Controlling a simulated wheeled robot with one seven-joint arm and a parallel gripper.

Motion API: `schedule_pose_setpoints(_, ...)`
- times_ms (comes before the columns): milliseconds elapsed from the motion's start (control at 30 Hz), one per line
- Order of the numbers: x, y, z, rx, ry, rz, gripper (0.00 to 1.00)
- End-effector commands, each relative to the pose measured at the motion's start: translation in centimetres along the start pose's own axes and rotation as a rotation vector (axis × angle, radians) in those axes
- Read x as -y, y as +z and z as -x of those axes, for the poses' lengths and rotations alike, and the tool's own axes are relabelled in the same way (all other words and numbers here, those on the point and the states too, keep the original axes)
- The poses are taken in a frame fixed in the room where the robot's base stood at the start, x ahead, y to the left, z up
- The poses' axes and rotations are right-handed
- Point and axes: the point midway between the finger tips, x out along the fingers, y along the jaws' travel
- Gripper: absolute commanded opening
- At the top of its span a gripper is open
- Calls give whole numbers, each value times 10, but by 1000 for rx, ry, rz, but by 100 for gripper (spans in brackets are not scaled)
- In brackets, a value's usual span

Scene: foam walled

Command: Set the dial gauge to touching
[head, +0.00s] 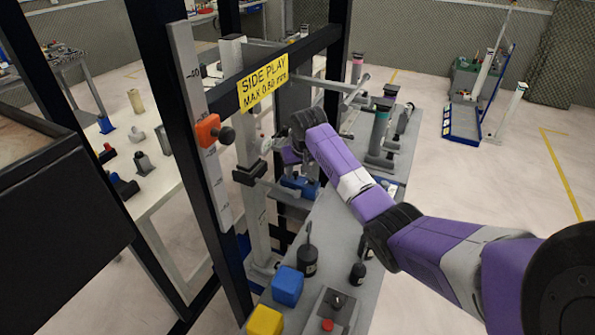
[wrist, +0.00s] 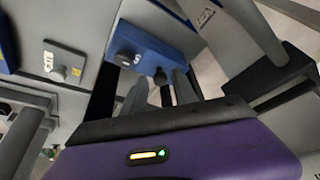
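My gripper (head: 299,172) hangs point-down from the purple arm, just over a blue block (head: 301,187) on the grey bench. In the wrist view my gripper (wrist: 160,93) has its two grey fingers apart. The blue block (wrist: 150,52) lies beyond them, with pale markings and a dark knob (wrist: 160,76) that shows between the fingers. I cannot tell whether the fingers touch the knob. I cannot make out a dial gauge face in either view; my arm and the posts hide part of that area.
A dark frame with a yellow SIDE PLAY sign (head: 263,88) stands left of my gripper. A white post carries an orange clamp (head: 208,131). Blue (head: 287,286) and yellow (head: 265,321) cubes and black weights (head: 308,260) occupy the near bench. Open floor lies right.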

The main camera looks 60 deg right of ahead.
Motion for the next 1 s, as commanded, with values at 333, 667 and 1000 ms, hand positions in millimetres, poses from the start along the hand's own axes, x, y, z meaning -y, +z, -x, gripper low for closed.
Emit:
schedule_pose_setpoints(333, 0, 0, 1, 0, 0, 0, 41)
schedule_pose_setpoints(667, 1, -1, 43, -3, -1, 1, 41)
schedule_pose_setpoints(1000, 0, 0, 74, 0, 0, 0, 41)
